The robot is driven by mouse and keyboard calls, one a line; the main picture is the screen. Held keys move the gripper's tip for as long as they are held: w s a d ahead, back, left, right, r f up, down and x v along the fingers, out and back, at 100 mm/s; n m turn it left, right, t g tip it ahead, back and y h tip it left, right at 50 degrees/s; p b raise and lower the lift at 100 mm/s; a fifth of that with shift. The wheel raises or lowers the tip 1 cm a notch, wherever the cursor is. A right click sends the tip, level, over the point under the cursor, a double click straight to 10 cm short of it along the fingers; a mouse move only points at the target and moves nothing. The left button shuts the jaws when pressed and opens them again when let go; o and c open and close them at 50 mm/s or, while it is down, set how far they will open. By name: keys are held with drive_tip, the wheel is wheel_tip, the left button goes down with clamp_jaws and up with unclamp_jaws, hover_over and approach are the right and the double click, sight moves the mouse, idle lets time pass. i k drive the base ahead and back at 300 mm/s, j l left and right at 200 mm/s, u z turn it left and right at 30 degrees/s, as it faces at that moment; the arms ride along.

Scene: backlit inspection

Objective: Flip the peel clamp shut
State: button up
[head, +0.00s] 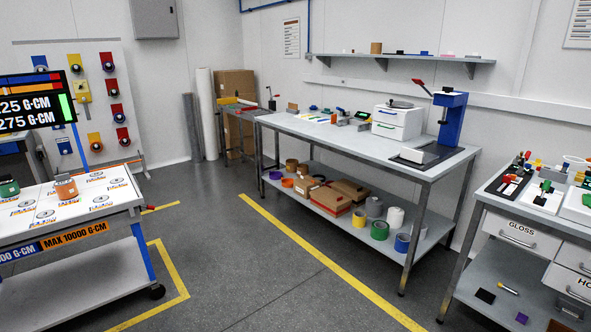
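No part in the head view can be surely told as the peel clamp. Another is a tall blue stand (451,116) at the bench's right end. It has a red-handled lever (422,87) slanting up to the left and a dark plate (421,156) at its foot. Both are too small to show any clamp jaws. My gripper is not in view.
A wheeled cart (100,222) stands at left, and a table with drawers (522,231) at right. White drawers (397,122) sit on the long bench, with boxes and tape rolls on its lower shelf. Grey floor (255,275) with yellow lines (315,251) is free between.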

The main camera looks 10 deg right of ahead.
sight(527, 156)
drive_tip(key=i, duration=4.1)
drive_tip(key=i+z, duration=0.1)
drive_tip(key=i, duration=0.85)
drive_tip(key=i+j, duration=0.2)
drive_tip(key=i, duration=0.7)
drive_tip(key=z, duration=0.5)
drive_tip(key=i+z, duration=0.1)
drive_tip(key=z, duration=0.85)
drive_tip(key=i+j+z, duration=0.1)
drive_tip(key=z, duration=1.95)
